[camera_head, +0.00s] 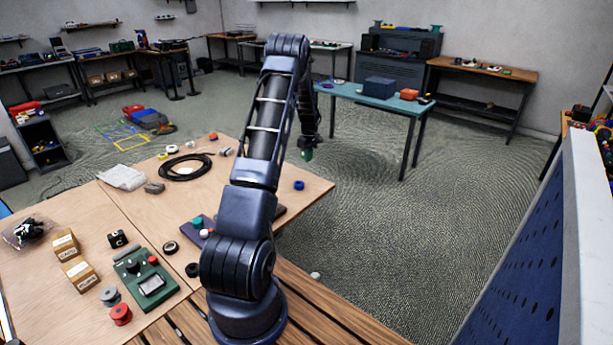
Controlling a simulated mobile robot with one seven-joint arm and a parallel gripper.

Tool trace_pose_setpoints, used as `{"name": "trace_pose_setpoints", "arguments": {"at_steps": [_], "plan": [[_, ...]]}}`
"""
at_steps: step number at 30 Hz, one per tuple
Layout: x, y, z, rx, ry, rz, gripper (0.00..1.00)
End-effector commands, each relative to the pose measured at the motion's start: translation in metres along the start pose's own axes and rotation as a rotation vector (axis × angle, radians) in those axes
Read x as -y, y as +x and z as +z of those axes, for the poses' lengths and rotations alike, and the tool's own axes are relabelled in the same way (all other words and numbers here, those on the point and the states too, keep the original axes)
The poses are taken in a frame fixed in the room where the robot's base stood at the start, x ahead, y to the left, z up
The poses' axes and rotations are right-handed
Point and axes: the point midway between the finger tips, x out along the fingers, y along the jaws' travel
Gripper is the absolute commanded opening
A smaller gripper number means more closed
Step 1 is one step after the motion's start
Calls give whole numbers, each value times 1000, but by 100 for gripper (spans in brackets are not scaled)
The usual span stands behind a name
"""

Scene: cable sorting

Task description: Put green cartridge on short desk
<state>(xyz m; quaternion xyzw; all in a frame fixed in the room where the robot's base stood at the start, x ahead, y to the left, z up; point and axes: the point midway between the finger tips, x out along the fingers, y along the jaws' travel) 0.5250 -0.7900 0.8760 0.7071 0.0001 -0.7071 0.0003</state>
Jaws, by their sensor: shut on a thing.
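My gripper (308,143) hangs pointing down at the end of my arm, just past the far right edge of the wooden table. It is shut on a small green cartridge (306,155), whose lower end shows below the jaws, held in the air. The fingers are dark, small and partly hidden by my arm. A low teal-topped desk (345,91) stands behind and to the right of my gripper, apart from it. I cannot tell for certain which desk is the short one.
The teal desk bears a dark blue box (380,88) and an orange item (409,94). The near wooden table (130,211) holds a black cable coil (187,167), cartons and a green device (146,279). Open floor (450,200) lies right. A blue perforated panel (530,260) stands near right.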

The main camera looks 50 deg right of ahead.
Motion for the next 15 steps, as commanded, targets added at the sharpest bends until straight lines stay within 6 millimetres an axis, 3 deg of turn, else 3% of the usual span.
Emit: {"name": "trace_pose_setpoints", "arguments": {"at_steps": [6,15], "plan": [[0,46,0,1,0,-2,0],[0,70,0,0,0,0,0]]}}
